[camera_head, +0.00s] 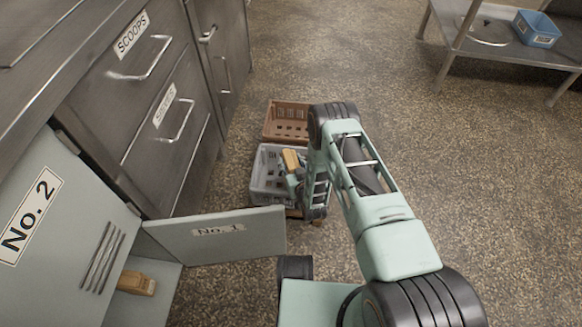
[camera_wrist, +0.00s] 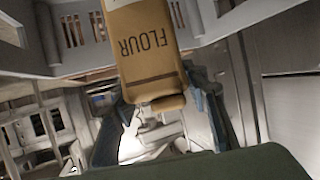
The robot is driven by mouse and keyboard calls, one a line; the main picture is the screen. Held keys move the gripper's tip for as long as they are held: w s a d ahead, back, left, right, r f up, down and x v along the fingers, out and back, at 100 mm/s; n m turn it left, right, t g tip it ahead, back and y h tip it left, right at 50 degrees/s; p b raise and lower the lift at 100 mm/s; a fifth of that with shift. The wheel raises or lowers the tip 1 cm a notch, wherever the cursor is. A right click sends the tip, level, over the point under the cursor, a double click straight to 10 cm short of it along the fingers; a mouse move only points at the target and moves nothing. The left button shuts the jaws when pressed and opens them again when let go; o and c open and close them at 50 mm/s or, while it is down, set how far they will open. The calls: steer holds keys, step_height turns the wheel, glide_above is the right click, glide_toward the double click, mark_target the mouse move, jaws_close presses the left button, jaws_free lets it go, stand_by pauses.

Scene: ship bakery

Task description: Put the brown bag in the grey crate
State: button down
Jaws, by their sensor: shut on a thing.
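The brown bag (camera_head: 291,160) stands out against the grey crate (camera_head: 266,197) on the floor in the head view. In the wrist view the bag (camera_wrist: 150,45), printed FLOUR, is between the two fingers of my gripper (camera_wrist: 158,105). My gripper (camera_head: 293,178) is shut on the bag, at the right part of the crate opening. Grey crate walls (camera_wrist: 25,58) with slots surround the bag in the wrist view. My arm hides the crate's right side. I cannot tell whether the bag touches the crate floor.
A brown crate (camera_head: 287,118) stands right behind the grey one. Another brown packet (camera_head: 137,283) lies in the cabinet. A metal shelf (camera_head: 500,40) with a blue bin (camera_head: 537,28) stands far right. Floor between is clear.

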steer(key=shift+f, duration=1.1)
steer(key=c, duration=1.1)
jaws_free()
steer(key=shift+f, duration=0.1)
steer(key=shift+c, duration=0.2)
steer(key=shift+r, duration=0.2)
steer(key=shift+s, duration=0.1)
